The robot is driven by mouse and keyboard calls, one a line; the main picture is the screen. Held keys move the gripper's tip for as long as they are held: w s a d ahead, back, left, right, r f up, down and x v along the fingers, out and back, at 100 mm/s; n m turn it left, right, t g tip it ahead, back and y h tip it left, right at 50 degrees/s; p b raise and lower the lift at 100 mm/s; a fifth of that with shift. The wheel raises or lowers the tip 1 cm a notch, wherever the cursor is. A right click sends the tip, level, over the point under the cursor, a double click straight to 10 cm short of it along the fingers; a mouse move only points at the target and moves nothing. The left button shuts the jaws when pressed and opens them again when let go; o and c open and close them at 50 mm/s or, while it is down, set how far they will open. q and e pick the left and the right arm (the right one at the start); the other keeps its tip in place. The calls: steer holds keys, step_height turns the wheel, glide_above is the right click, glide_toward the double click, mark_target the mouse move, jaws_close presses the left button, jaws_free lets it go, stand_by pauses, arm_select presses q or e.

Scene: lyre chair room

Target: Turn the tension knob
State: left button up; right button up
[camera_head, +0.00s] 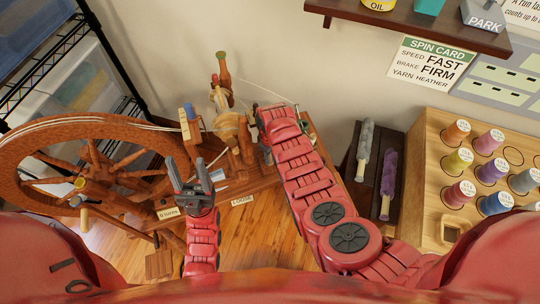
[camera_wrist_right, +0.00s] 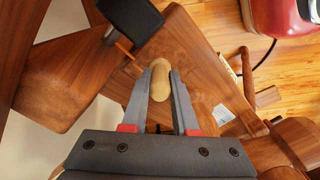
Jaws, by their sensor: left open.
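The wooden spinning wheel (camera_head: 40,125) stands at the left in the head view. In the right wrist view a pale, rounded wooden knob (camera_wrist_right: 160,82), which looks like the tension knob, sits between the fingertips of my right gripper (camera_wrist_right: 161,78). The fingers appear to touch it on both sides. In the head view my right arm reaches to the wheel's upright parts and hides its gripper and the knob. My left gripper (camera_head: 190,172) is open and empty, in front of the wheel's base.
A card reading "LOOSE" (camera_head: 242,200) and a "0 turns" tag (camera_head: 168,213) are at the base. The spin card (camera_head: 432,65) on the wall reads "BRAKE FIRM". A rack of thread spools (camera_head: 432,150) stands at the right. A wire shelf (camera_head: 45,70) is at the left.

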jaws_close()
steer(key=shift+m, duration=0.3)
steer(key=shift+m+p, duration=0.35)
steer(key=shift+m, duration=2.25)
steer(key=shift+p, duration=0.3)
steer(key=o, duration=0.6)
jaws_free()
